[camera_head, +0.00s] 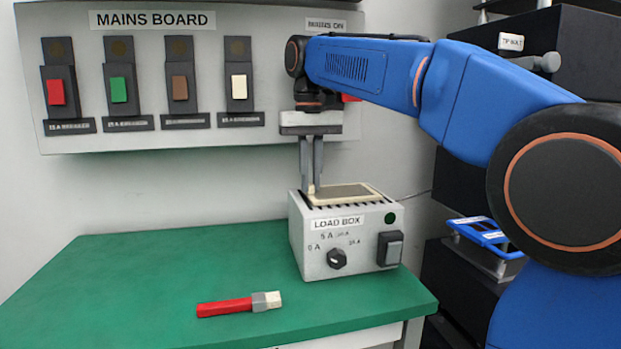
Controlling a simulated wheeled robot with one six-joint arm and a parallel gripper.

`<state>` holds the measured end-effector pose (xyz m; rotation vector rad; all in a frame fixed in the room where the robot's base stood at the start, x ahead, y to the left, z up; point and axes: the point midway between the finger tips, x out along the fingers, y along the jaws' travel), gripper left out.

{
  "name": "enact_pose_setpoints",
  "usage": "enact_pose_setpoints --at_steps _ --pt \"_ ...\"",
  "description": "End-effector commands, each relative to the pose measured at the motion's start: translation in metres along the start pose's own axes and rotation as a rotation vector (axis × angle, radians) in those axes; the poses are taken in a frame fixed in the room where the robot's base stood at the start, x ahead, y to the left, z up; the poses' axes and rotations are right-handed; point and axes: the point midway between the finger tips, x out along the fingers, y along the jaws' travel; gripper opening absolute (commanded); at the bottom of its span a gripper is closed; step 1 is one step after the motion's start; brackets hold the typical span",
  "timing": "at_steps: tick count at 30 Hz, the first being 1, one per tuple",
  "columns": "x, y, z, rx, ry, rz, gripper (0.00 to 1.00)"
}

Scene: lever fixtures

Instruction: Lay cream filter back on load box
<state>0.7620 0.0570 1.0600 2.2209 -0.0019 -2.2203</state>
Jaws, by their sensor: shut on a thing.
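The cream filter (350,193) is a flat frame with a cream rim and a greyish middle. It lies at the top of the load box (304,246), over its slotted top; I cannot tell whether it rests fully flat. The load box is a light grey case with a dial, a switch and a dark green lamp on its front. My gripper (312,190) points straight down and is shut on the left edge of the cream filter. The fingertips partly hide that edge.
A red-handled brush (239,304) lies on the green bench top (130,275), in front of the box. The mains board (150,60) with several coloured levers hangs on the wall behind. Dark shelving with a blue-framed item (482,232) stands at right. The bench's left side is clear.

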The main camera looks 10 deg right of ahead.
Motion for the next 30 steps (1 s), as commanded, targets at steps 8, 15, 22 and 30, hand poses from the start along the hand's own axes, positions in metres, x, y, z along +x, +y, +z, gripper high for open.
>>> enact_pose_setpoints --at_steps 8,15,22,30 --pt "0.002 0.0 0.0 0.0 0.0 0.0 0.0" --pt "0.002 0.0 0.0 0.0 0.0 0.0 0.31" --pt "-0.002 0.0 0.0 0.0 0.0 0.0 0.31" --pt "-0.038 0.0 -0.001 0.0 0.002 -0.001 0.31"
